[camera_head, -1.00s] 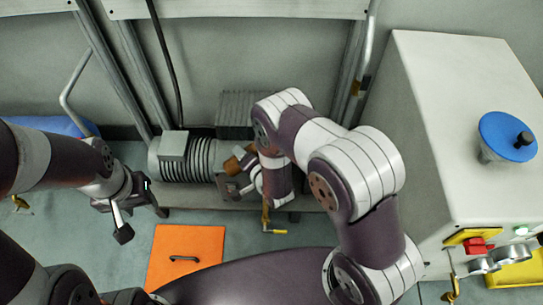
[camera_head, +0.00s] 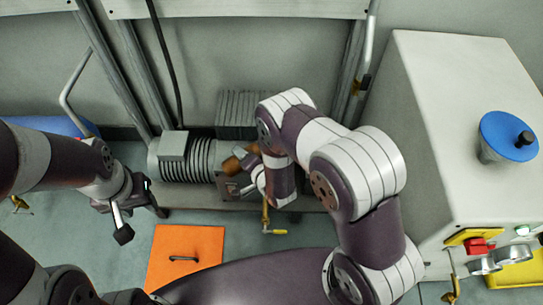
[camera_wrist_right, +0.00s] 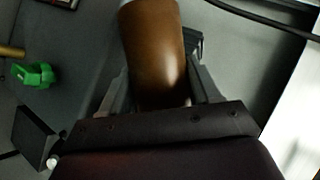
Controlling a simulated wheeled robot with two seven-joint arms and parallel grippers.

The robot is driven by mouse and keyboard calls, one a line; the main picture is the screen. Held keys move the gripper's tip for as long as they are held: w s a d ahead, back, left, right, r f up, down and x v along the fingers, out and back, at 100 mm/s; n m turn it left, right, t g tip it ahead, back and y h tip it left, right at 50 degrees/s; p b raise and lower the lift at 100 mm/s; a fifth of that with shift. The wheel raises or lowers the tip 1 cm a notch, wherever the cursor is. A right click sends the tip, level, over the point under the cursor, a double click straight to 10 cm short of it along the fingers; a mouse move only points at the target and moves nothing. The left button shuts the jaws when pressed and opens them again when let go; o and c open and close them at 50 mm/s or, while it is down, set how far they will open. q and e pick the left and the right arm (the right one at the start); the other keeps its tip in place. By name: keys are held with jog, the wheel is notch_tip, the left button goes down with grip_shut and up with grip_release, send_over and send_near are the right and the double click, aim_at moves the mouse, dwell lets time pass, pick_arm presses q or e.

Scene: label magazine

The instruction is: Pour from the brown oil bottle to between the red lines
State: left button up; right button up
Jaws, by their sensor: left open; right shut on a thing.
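The brown oil bottle (camera_wrist_right: 155,50) is between the fingers of my right gripper (camera_wrist_right: 160,88) in the right wrist view, and the gripper is shut on it. In the head view the bottle (camera_head: 231,164) shows as a small brown patch above the pump's right end, tilted and partly hidden by my right wrist. I cannot tell whether anything flows from it. The red lines are not visible. My left gripper (camera_head: 141,214) is open and empty, left of the pump and apart from it.
A grey ribbed pump motor (camera_head: 187,157) stands on a low base against the wall. A yellow-handled valve (camera_head: 273,231) hangs in front. An orange plate (camera_head: 187,254) lies on the floor. A grey cabinet (camera_head: 440,110) with a blue knob fills the right. A green part (camera_wrist_right: 35,75) shows in the wrist view.

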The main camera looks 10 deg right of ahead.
jog(key=shift+a+f+m+y+b, duration=0.15)
jog(key=shift+m+y+b, duration=0.15)
jog(key=shift+m+y, duration=0.2)
dwell(1.4)
jog(key=shift+r, duration=0.2)
dwell(1.2)
